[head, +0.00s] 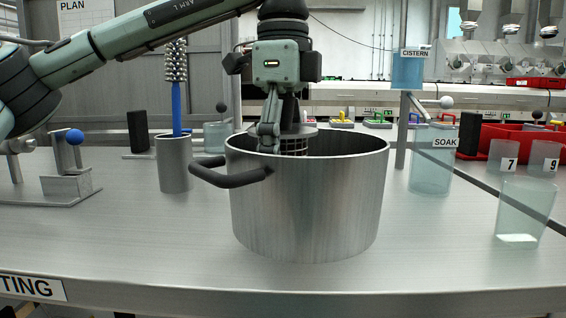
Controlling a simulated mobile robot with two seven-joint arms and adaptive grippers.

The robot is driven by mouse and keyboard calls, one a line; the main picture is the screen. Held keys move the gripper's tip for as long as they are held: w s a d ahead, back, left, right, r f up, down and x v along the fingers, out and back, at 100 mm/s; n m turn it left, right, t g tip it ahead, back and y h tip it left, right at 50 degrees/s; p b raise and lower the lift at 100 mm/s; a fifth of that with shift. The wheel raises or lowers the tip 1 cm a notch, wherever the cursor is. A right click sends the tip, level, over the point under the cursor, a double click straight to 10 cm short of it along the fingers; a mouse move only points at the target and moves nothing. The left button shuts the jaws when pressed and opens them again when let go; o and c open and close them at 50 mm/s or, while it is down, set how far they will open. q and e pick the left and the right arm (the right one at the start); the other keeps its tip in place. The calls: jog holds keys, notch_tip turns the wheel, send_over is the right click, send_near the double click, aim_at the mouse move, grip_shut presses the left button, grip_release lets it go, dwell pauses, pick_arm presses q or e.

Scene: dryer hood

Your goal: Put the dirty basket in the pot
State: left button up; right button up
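The pot (308,210) is a large steel vessel with a dark side handle, upright near the middle of the bench. A dark mesh basket (294,146) with a grey rim shows in the pot's mouth, its lower part hidden behind the front wall. It looks like the task's basket, but I cannot make out dirt on it. My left gripper (272,138) points down over the pot's mouth, its fingers overlapping the basket's left side. A finger in front hides the contact, so I cannot tell whether it grips the basket. My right gripper is not in view.
A steel cylinder (174,165) with a blue-handled brush stands left of the pot. A glass beaker (431,170) by the SOAK label and a glass (523,215) stand at right, near a red bin (515,138). The bench front is clear.

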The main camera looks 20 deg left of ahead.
pick_arm(q)
jog(key=shift+f, duration=0.15)
jog(key=shift+f+b, duration=0.4)
jog(key=shift+b, duration=0.05)
jog(key=o, duration=1.4)
notch_tip(320, 180, up, 12)
jog(key=shift+r, duration=0.1)
